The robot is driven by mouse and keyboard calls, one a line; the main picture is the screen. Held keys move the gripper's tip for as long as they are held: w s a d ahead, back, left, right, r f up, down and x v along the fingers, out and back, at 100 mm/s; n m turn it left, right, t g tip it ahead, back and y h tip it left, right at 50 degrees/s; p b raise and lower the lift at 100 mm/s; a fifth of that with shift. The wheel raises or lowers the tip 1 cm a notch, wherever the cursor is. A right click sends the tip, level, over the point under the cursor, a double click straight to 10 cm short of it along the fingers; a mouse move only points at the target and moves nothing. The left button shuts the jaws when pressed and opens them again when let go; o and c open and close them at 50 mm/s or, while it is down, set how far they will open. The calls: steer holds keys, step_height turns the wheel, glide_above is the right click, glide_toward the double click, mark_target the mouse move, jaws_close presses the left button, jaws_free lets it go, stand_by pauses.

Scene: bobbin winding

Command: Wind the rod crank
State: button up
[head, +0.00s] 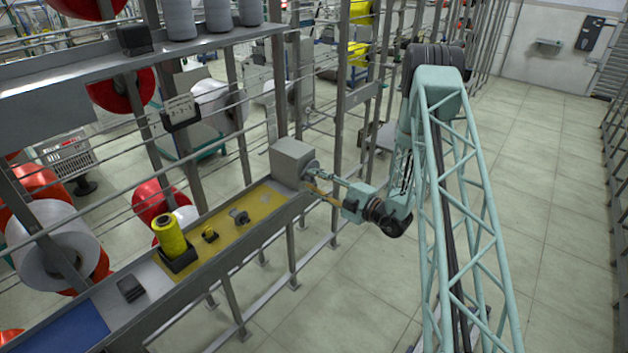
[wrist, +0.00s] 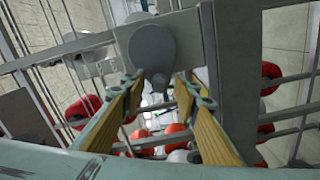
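The rod crank shows in the wrist view as a grey, teardrop-shaped plate (wrist: 152,48), wide at the top and narrow below. In the head view it is a small grey disc (head: 311,168) on the side of a grey box (head: 291,160) at the end of the bench. My gripper (wrist: 162,85) has two long yellow-orange fingers, spread apart, one on each side of the crank's narrow lower end. In the head view my gripper (head: 308,184) is close to the crank from the right. I cannot tell whether the fingers touch it.
The bench has a yellow mat (head: 240,225) with small grey and dark parts. A yellow bobbin (head: 169,236) stands in a dark holder on it. Metal posts and rails frame the bench, with red and white spools behind. The tiled floor (head: 545,215) at right is free.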

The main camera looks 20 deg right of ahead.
steer(key=shift+o, duration=0.7)
steer(key=v, duration=0.8)
stand_by(0.4)
stand_by(0.4)
